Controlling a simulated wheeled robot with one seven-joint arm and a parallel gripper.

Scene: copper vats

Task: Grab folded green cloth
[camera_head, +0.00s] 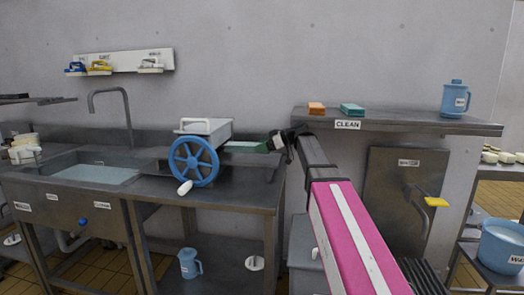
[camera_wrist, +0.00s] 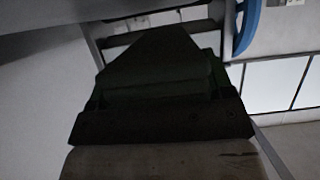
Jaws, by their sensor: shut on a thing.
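The folded green cloth (camera_head: 245,146) is at the right side of the blue-wheeled wringer on the steel counter. My gripper (camera_head: 274,142) reaches it from the right and is shut on its right end. In the wrist view, the cloth (camera_wrist: 158,65) is a dark green shape extending away from the dark jaws (camera_wrist: 160,122). The view is dim, so the cloth's folds and far edge are hard to make out. I cannot tell whether the cloth touches the wringer.
The wringer (camera_head: 205,127) has a blue wheel (camera_head: 193,161) with a white handle. A sink (camera_head: 97,175) is at the left. Beside my arm, a shelf (camera_head: 420,123) labelled CLEAN holds an orange block (camera_head: 316,108), a teal block (camera_head: 352,110) and a blue jug (camera_head: 455,99).

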